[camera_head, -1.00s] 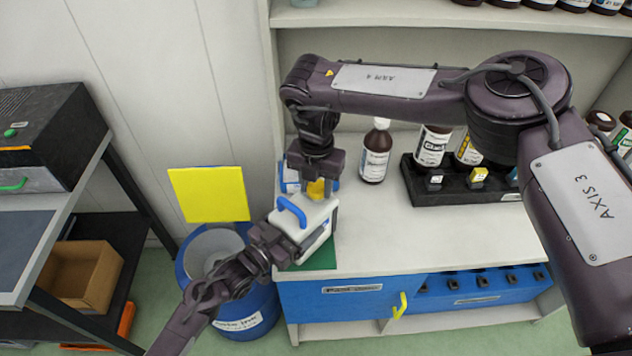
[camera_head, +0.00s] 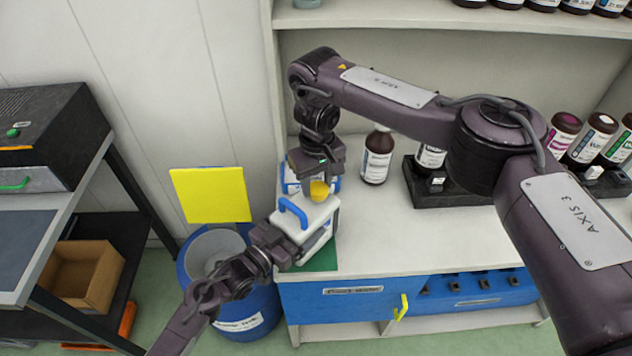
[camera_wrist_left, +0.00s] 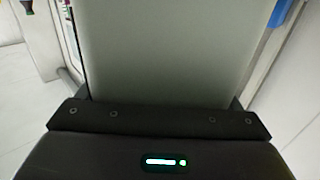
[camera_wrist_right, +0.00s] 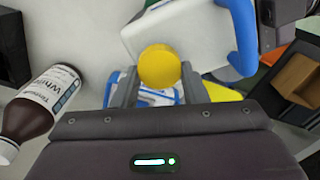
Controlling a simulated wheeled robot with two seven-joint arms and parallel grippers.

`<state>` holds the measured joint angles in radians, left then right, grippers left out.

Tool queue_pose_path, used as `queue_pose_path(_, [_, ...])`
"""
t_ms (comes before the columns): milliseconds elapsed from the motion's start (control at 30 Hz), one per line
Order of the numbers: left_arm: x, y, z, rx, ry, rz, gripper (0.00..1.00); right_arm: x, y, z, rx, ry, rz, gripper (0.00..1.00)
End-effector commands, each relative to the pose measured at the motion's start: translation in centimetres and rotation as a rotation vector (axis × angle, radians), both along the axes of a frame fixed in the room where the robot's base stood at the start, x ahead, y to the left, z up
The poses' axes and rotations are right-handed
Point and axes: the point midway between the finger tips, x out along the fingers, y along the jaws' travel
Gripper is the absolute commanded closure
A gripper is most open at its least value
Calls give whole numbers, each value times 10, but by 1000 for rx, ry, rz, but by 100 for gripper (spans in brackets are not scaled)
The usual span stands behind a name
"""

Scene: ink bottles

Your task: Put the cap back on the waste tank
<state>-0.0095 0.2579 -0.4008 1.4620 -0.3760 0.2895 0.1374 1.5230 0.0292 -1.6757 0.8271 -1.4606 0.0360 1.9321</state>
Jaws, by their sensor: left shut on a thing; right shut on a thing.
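The waste tank (camera_head: 318,222) is a white jug with a blue handle (camera_head: 293,211), at the left end of the counter. My left gripper (camera_head: 284,246) is shut on its near left side; the tank's pale wall (camera_wrist_left: 175,50) fills the left wrist view. My right gripper (camera_head: 318,182) is shut on the round yellow cap (camera_head: 319,190), also clear between the fingertips in the right wrist view (camera_wrist_right: 159,67). The cap is at the tank's upper back edge, with the white tank body (camera_wrist_right: 185,35) just beyond it. The tank's opening is hidden, and I cannot tell whether cap and tank touch.
A white-and-blue container (camera_head: 291,176) stands behind the tank. A brown bottle (camera_head: 377,158) is to its right, then a black rack (camera_head: 450,195) with bottles. A blue barrel (camera_head: 250,298) with a yellow panel (camera_head: 210,195) stands left of the counter. The counter's front middle is clear.

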Motion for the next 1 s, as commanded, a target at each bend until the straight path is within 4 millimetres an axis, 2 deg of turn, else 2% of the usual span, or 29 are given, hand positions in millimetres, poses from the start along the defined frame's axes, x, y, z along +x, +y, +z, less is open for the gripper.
queue_pose_path(200, [0,0,0,1,1,0,77,1,-3,1,1,-2,-485,85])
queue_pose_path(333, [0,0,0,1,1,0,77,1,-4,1,1,-2,-692,85])
queue_pose_path(500, [0,0,0,1,1,0,77,1,-5,1,1,-3,-806,85])
queue_pose_path(767, [0,0,0,1,1,0,77,1,-5,1,1,-3,-811,85])
queue_pose_path(800, [0,0,0,1,1,0,77,1,-5,1,1,-3,-811,58])
queue_pose_path(933, [0,0,0,1,1,0,77,1,-5,0,0,-2,-810,41])
queue_pose_path(1000, [0,0,0,1,1,0,77,1,-5,0,0,-2,-810,39])
